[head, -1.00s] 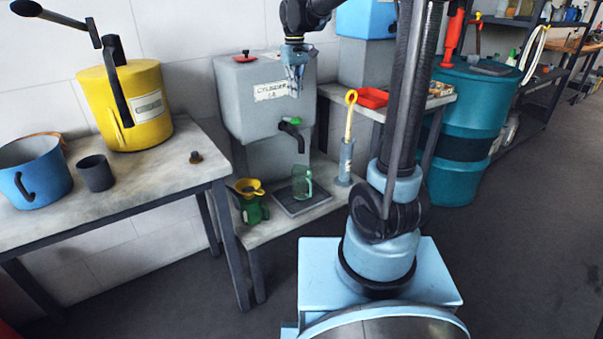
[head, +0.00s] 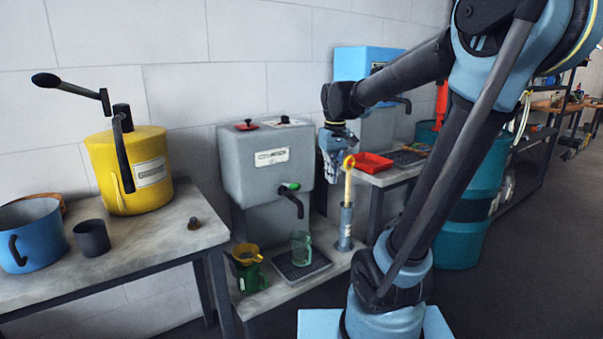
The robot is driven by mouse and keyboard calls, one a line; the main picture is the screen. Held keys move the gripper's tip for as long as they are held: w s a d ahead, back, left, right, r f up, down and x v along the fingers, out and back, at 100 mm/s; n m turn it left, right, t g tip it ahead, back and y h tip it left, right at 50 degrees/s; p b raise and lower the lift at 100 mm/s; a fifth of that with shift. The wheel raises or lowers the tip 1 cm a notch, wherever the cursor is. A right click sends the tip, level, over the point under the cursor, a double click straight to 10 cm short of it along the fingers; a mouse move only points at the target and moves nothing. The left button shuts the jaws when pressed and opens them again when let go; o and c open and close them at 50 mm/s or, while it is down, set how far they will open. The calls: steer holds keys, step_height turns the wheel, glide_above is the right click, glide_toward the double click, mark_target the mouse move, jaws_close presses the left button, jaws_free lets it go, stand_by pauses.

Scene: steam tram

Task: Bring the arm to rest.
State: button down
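My gripper (head: 331,172) hangs at the end of my arm, pointing down, in front of the wall to the right of the grey dispenser tank (head: 240,168). It is a little left of the yellow top of the pump-like tool (head: 346,215), and I cannot tell whether they touch. I see nothing held in it. The fingers are small and partly merged in the view, so their opening is unclear. My arm reaches from the right side of the view, bent at the elbow.
A green glass mug (head: 302,247) stands on the drip tray (head: 287,268). A green jug with a yellow funnel (head: 248,268) is beside it. A red tray (head: 370,163) lies on the right bench. A yellow canister (head: 133,172), blue pot (head: 38,225) and dark cup (head: 92,238) stand on the left table.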

steer(key=s+d+f+m, duration=0.2)
steer(key=s+d+f, duration=0.2)
steer(key=s+f, duration=0.3)
steer(key=s+d+f+m+t, duration=0.1)
steer(key=s+d+f, duration=0.4)
steer(key=s, duration=0.6)
step_height(320, 180, down, 2)
steer(key=shift+s+d+f+m, duration=0.2)
steer(key=shift+s+m, duration=0.2)
steer(key=shift+m, duration=0.1)
steer(key=shift+w+f, duration=0.2)
steer(key=shift+w, duration=0.25)
